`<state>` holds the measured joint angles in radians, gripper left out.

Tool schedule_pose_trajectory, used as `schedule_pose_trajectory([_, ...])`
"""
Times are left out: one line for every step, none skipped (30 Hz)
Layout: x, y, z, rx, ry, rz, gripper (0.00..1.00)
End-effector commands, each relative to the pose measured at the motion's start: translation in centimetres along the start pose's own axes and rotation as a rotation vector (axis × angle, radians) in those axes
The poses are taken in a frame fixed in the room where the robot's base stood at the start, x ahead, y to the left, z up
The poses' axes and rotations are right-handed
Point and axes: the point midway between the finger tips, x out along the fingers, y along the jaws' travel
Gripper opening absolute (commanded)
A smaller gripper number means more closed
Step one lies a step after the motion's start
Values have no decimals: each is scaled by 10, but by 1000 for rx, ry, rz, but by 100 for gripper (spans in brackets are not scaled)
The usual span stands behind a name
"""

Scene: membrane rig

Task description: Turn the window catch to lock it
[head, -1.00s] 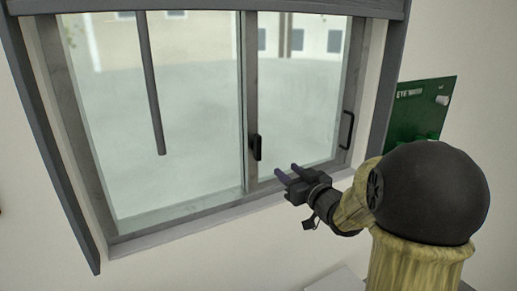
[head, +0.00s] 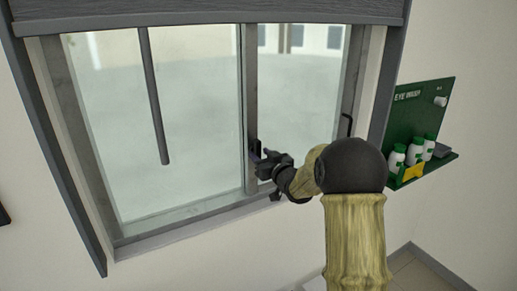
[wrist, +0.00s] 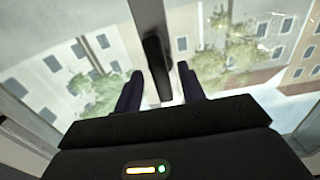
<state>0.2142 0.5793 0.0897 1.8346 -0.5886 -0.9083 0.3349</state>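The window catch (wrist: 157,66) is a small black lever on the window's grey middle post. In the wrist view it lies between the two dark fingers of my gripper (wrist: 160,88), nearer the right finger. A gap shows between the left finger and the catch. My gripper is open. In the head view my gripper (head: 262,160) is at the middle post, and the catch is mostly hidden behind it. I cannot tell whether either finger touches the catch.
A black pull handle (head: 346,125) is on the right window frame. A dark rod (head: 155,100) hangs before the left pane. A green eye wash shelf (head: 418,110) with white bottles is on the wall to the right. A grey blind (head: 210,18) covers the window's top.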

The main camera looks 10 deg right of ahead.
Motion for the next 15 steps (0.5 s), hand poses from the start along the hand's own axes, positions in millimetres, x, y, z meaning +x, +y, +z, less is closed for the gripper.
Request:
schedule_pose_trajectory([8, 0, -2, 0, -1, -1, 40])
schedule_pose_trajectory([11, 0, -2, 1, -1, -1, 40])
schedule_pose_trajectory([14, 0, -2, 0, 0, 0, 40])
schedule_pose_trajectory([16, 0, -2, 0, 0, 0, 40])
schedule_pose_trajectory([18, 0, -1, 0, 0, 0, 40])
schedule_pose_trajectory([20, 0, 0, 0, 0, 0, 40])
schedule_pose_trajectory([20, 0, 0, 0, 0, 1, 40])
schedule_pose_trajectory([21, 0, 0, 0, 0, 1, 40])
schedule_pose_trajectory([21, 0, 0, 0, 0, 1, 40])
schedule_pose_trajectory([21, 0, 0, 0, 0, 1, 40])
schedule_pose_trajectory([21, 0, 0, 0, 0, 1, 40])
schedule_pose_trajectory([21, 0, 0, 0, 0, 1, 40])
schedule_pose_trajectory([21, 0, 0, 0, 0, 1, 40])
schedule_pose_trajectory([21, 0, 0, 0, 0, 1, 40])
schedule_pose_trajectory([21, 0, 0, 0, 0, 1, 34])
